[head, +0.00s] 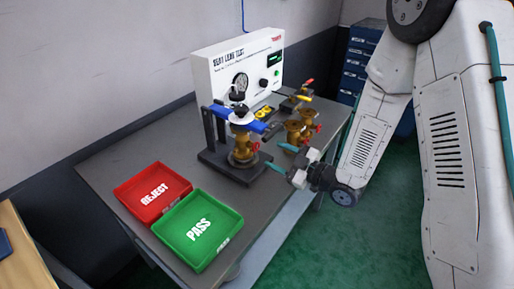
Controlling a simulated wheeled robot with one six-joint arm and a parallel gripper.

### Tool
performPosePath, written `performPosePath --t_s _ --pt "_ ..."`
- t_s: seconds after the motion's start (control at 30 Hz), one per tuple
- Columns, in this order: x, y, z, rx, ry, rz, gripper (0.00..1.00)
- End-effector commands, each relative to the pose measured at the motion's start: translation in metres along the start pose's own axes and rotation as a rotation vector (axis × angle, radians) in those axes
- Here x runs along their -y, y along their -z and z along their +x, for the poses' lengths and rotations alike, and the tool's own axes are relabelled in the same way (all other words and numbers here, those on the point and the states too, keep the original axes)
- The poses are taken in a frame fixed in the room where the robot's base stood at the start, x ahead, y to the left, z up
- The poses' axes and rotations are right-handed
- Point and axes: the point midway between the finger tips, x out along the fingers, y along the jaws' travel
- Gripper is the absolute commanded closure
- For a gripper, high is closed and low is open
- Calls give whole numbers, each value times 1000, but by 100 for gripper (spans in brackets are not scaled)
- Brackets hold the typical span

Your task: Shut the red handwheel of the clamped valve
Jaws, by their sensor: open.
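The clamped valve (241,157) is a brass body held upright in a black clamp frame (211,135) with a blue bar across its top. Its small red handwheel (255,147) shows on the valve's right side, facing my gripper. Whether the wheel is open or shut is too small to tell. My gripper (281,157) has two teal fingers spread apart. It points left toward the red handwheel, a short way to its right, and appears empty and not touching it.
Other brass valves (296,131) with red handwheels stand behind my gripper. A white leak test panel (240,70) stands at the back. A red REJECT tray (153,194) and a green PASS tray (198,230) lie at the front left of the grey table (125,160).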

Motion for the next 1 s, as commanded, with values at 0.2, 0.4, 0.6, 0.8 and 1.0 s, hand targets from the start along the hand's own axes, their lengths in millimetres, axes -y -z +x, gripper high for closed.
performPosePath --t_s 0.2,0.4,0.6,0.8,1.0 --pt "6 2 14 -43 1 5 48" --pt "6 4 47 -42 1 5 48" --pt "5 4 71 -39 0 7 48" --pt "4 5 78 -38 -2 7 48" --pt "4 5 78 -38 -2 7 56"
